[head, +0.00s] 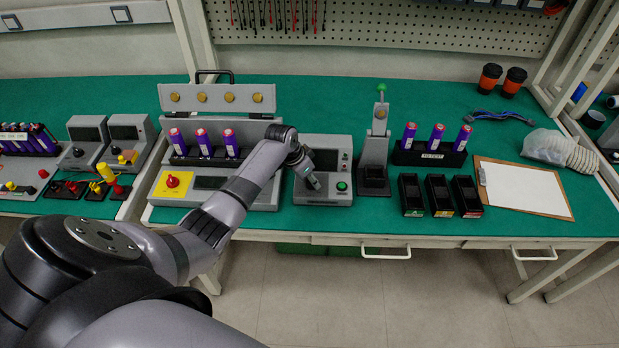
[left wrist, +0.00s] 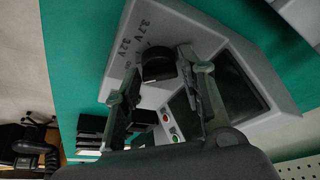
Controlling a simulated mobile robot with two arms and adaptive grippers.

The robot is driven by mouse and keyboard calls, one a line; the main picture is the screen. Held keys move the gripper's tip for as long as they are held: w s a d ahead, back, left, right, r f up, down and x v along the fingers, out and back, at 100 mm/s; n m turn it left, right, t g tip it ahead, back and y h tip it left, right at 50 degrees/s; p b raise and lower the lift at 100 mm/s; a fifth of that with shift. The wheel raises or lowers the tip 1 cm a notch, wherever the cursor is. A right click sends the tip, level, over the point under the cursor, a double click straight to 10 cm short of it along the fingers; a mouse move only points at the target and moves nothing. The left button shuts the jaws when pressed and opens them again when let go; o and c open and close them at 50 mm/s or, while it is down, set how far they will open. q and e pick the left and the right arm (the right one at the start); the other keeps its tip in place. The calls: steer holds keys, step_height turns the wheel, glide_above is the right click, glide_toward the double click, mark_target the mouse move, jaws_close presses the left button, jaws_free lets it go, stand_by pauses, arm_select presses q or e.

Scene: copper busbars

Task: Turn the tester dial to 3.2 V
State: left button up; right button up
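The tester (head: 323,150) is a grey box with a dark screen on the bench, right of the larger grey unit. In the left wrist view its panel (left wrist: 125,70) carries "3.7 V" and "3.2 V" labels beside a round black dial (left wrist: 158,64). I cannot read the dial's pointer. My left gripper (head: 314,182) is over the front left of the tester. In the left wrist view, the fingers of my left gripper (left wrist: 160,78) are spread, one on each side of the dial; firm contact is not visible. My right gripper is not in view.
A grey unit (head: 262,198) with purple cells stands left of the tester. A press-like stand (head: 374,150) with a green top is on its right. Black bins (head: 411,195), a cell rack (head: 428,157) and a clipboard (head: 525,188) lie further right.

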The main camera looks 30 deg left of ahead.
arm_select(q)
steer(key=c, duration=0.8)
steer(key=shift+a+m, duration=0.1)
steer(key=shift+m, duration=0.3)
steer(key=m+b, duration=0.1)
steer(key=m+h+b, duration=0.1)
steer(key=shift+w+a+f+m+g, duration=0.1)
steer(key=shift+f+m+g, duration=0.05)
steer(key=shift+m+g, duration=0.25)
steer(key=m+h+b, duration=0.1)
steer(key=m+b, duration=0.1)
steer(key=b, duration=0.1)
steer(key=shift+w+m+g, duration=0.1)
steer(key=shift+m+g, duration=0.3)
steer(key=shift+m+b, duration=0.75)
steer(key=shift+m, duration=0.05)
steer(key=shift+r+h, duration=0.2)
steer(key=shift+h, duration=0.1)
